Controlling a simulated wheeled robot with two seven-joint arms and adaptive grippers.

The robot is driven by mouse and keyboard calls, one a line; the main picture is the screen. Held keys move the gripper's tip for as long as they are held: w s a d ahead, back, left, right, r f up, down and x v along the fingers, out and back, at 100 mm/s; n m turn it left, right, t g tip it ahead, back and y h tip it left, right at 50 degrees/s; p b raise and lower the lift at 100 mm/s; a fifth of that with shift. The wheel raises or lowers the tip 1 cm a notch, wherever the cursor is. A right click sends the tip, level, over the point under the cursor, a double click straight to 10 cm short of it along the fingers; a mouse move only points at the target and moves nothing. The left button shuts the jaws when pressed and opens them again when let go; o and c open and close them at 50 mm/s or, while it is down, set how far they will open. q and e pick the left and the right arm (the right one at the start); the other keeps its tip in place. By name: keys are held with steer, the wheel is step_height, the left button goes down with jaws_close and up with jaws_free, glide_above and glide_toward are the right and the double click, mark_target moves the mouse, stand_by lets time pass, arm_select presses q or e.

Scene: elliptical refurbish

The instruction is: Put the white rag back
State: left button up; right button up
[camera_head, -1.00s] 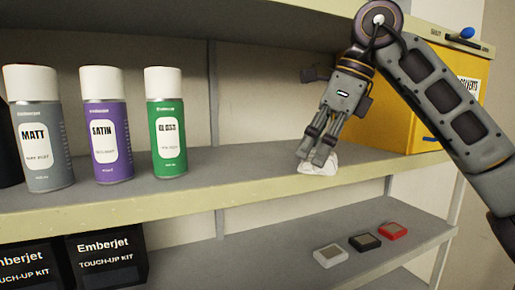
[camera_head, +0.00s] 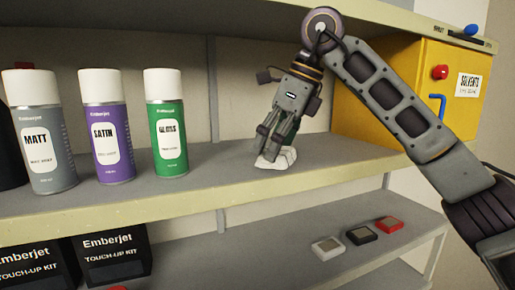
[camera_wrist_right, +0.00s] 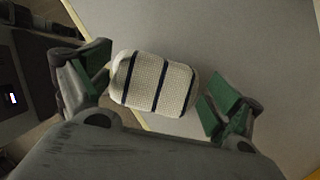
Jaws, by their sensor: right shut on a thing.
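The white rag (camera_head: 279,159) is a small bundle at the middle shelf, low at my fingertips and near the front edge. In the right wrist view the rag (camera_wrist_right: 153,84) shows as a rolled white cloth with dark stripes between my green-padded fingers. My right gripper (camera_head: 270,143) points down and is shut on the rag; it also shows in the wrist view (camera_wrist_right: 160,86). Whether the rag touches the shelf or hangs just above it I cannot tell. My left gripper is not in view.
Grey (camera_head: 41,135), purple (camera_head: 106,128) and green (camera_head: 166,125) spray cans stand left on the middle shelf (camera_head: 225,170). A yellow solvents cabinet (camera_head: 385,85) stands at the right. White, black and red small blocks (camera_head: 389,223) lie on the lower shelf, beside black touch-up kit boxes (camera_head: 110,258).

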mark_target(251, 164)
steer(key=shift+a, duration=0.1)
steer(key=shift+w+a+p, duration=0.35)
steer(key=shift+a+p, duration=0.05)
steer(key=shift+a, duration=0.45)
steer(key=shift+w+a+p, duration=0.35)
steer(key=shift+a, duration=0.45)
steer(key=shift+a+f, duration=0.1)
steer(key=shift+a, duration=0.05)
steer(key=shift+f, duration=0.65)
steer(key=shift+f, duration=0.1)
steer(key=o, duration=0.6)
